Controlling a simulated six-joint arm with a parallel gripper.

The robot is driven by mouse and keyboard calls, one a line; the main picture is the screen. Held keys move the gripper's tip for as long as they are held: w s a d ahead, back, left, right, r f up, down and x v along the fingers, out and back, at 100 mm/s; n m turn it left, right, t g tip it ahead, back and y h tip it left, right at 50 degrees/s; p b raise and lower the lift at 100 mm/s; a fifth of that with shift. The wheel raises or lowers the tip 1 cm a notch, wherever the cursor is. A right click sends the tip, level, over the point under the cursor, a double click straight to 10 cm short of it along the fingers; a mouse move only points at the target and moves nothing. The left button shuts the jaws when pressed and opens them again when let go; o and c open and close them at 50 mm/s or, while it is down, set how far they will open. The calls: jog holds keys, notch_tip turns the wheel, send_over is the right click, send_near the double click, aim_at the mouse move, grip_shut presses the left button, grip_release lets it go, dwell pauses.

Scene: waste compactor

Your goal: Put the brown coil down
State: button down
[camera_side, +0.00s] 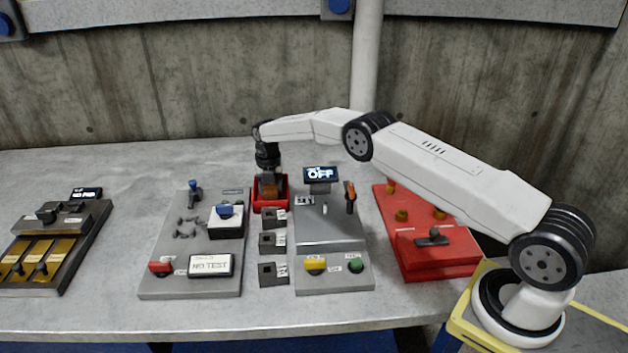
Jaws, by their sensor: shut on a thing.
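The brown coil (269,189) is a small brown-orange piece at the red bin. My gripper (268,178) points down over the bin and is shut on the coil. The red bin (270,208) is a small open box behind the row of dark blocks. The coil appears inside or just above the bin's opening; I cannot tell whether it touches the floor of the bin. The fingertips are small and partly hidden.
Right of the bin stands a grey machine (330,232) with a screen reading OFF (320,174). Several dark square blocks (272,243) stand in front of the bin. A grey panel (190,285) lies left, a red stand (440,262) right. The table behind is clear.

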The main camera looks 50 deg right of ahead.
jog(key=shift+f, duration=0.25)
jog(key=shift+f, duration=0.15)
jog(key=shift+c, duration=1.8)
grip_release()
notch_tip(320, 180, up, 12)
